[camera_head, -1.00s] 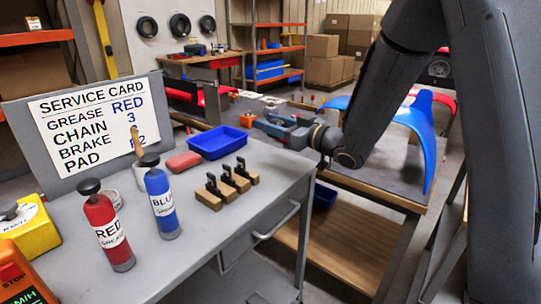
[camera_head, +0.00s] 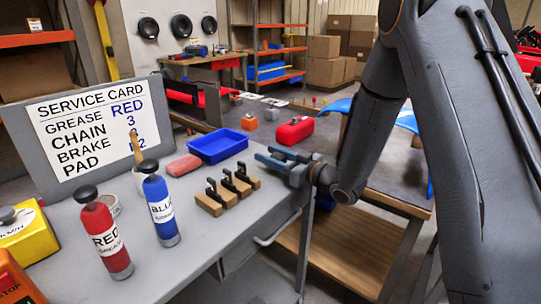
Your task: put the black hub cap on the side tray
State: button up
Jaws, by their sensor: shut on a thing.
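My gripper (camera_head: 279,160) is just off the right edge of the grey table, at about the height of its top. It points left, towards the blue tray. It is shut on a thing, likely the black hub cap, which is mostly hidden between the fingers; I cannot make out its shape. I see no black hub cap lying elsewhere. The blue tray (camera_head: 218,144), the only tray I see on this table, stands at the back right of the grey top and looks empty. It is left of my gripper, apart from it.
Several wooden blocks with black clips (camera_head: 227,190) stand near the table's right edge, close to my gripper. A red block (camera_head: 184,165) lies beside the tray. Red (camera_head: 106,240) and blue (camera_head: 161,207) bottles stand in front. A red container (camera_head: 295,130) stands on the workbench behind.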

jog(key=o, duration=1.1)
jog(key=shift+o, duration=0.2)
